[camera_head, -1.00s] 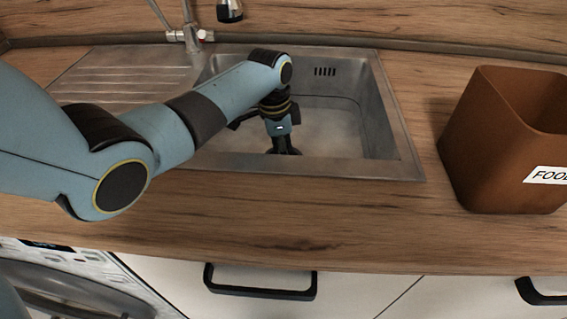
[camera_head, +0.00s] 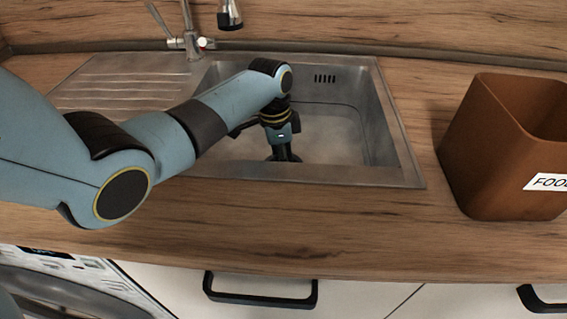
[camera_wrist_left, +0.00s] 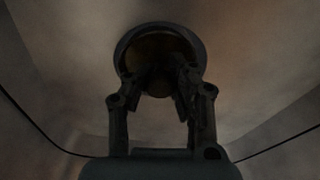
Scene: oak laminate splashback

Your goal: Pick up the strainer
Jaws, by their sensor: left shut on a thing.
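The strainer is a round piece with a dark rim and a brownish middle in the left wrist view (camera_wrist_left: 128,50). It is in the sink basin (camera_head: 345,120), and the picture is dim there. My left gripper (camera_head: 284,153) points down into the basin. In the left wrist view my left gripper (camera_wrist_left: 168,92) has its fingers over the strainer's near side, shut on it. In the head view the strainer is mostly hidden by the gripper. I cannot tell whether it is clear of the basin floor. My right gripper is not in view.
A brown bin (camera_head: 492,150) with a label stands on the wooden counter (camera_head: 250,225) right of the sink. A tap (camera_head: 190,42) and a dark spray head (camera_head: 229,15) are behind the basin. The ribbed drainer (camera_head: 120,88) is at left. The basin walls surround my gripper.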

